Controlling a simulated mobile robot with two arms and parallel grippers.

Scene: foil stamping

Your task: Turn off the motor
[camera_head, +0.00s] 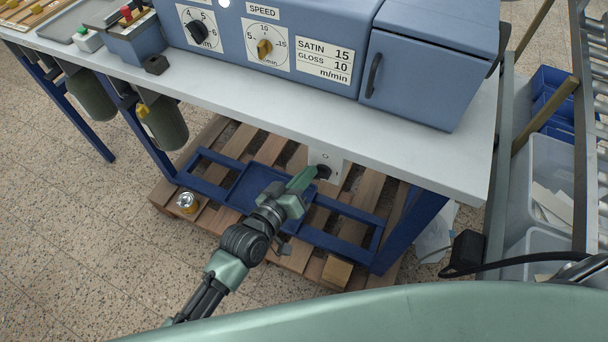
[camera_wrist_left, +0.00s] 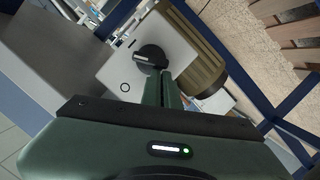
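The motor's switch box (camera_head: 318,158) is a pale grey box with a black rotary knob, under the front edge of the bench. In the left wrist view, the black knob (camera_wrist_left: 151,58) carries a white pointer line facing picture left; an "O" mark is on the plate below left of it. A ribbed brown cylinder (camera_wrist_left: 204,78), seemingly the motor, sits behind the box. My left gripper (camera_head: 311,176) is at the knob, its two green fingers (camera_wrist_left: 160,78) nearly together. The fingertips overlap the knob's lower edge; I cannot tell whether they touch it. My right gripper is not seen.
The white bench top (camera_head: 270,112) overhangs the switch, with a blue machine (camera_head: 430,65) on it. A blue frame (camera_head: 350,250) and wooden pallet (camera_head: 337,271) lie below. A small round metal item (camera_head: 187,202) sits on the left. Grey bins (camera_head: 545,190) stand on the right.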

